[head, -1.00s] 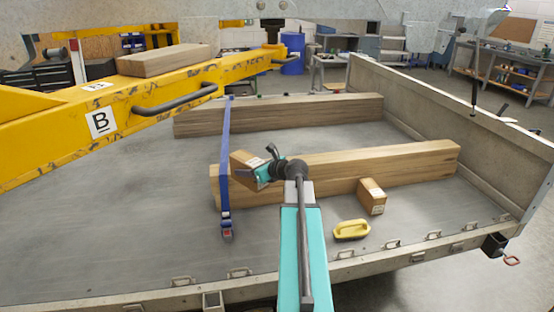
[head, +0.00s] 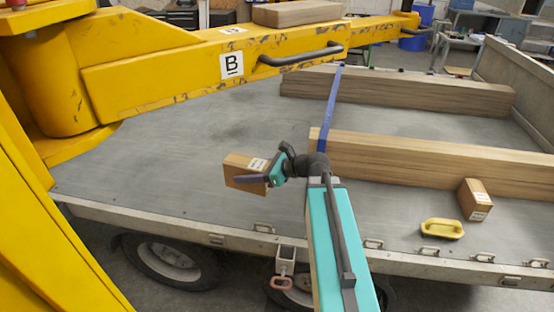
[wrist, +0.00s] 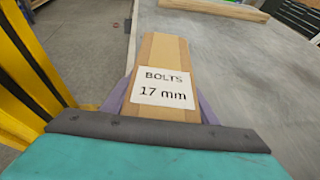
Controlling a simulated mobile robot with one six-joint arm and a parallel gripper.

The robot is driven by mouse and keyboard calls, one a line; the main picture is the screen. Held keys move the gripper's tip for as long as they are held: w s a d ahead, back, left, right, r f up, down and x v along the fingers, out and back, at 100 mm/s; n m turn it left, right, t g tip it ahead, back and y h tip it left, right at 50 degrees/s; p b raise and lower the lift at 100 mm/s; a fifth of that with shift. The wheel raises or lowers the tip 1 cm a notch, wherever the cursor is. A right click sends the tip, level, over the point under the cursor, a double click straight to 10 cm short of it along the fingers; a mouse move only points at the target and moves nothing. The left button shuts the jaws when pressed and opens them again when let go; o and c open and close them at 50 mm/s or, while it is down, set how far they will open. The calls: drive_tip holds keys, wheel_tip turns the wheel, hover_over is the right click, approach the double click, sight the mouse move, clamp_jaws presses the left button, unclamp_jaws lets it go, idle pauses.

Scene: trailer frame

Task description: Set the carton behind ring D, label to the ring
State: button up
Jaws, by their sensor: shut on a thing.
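My gripper (head: 246,178) is shut on a brown carton (head: 236,166), its purple fingers along the sides. The carton appears held above the left part of the trailer bed, near its front edge. In the wrist view the carton (wrist: 165,58) bears a white label (wrist: 164,88) reading "BOLTS 17 mm", facing the camera. Lashing rings line the bed's near edge, among them one left of my arm (head: 264,228) and one right of it (head: 373,244). No ring letter is legible, so I cannot tell which is D.
A yellow beam marked B (head: 231,66) crosses above the bed's far left. A blue strap (head: 329,115) crosses the timber. The left bed is clear.

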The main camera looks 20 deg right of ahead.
drive_tip(key=s+a+n+g+y, duration=0.1)
drive_tip(key=s+a+n, duration=0.1)
drive_tip(key=a, duration=0.5)
drive_tip(key=shift+a+g, duration=0.3)
drive_tip(key=shift+a, duration=0.05)
drive_tip(key=shift+s+f+y, duration=0.1)
drive_tip(key=shift+s+y, duration=0.1)
drive_tip(key=shift+y, duration=0.1)
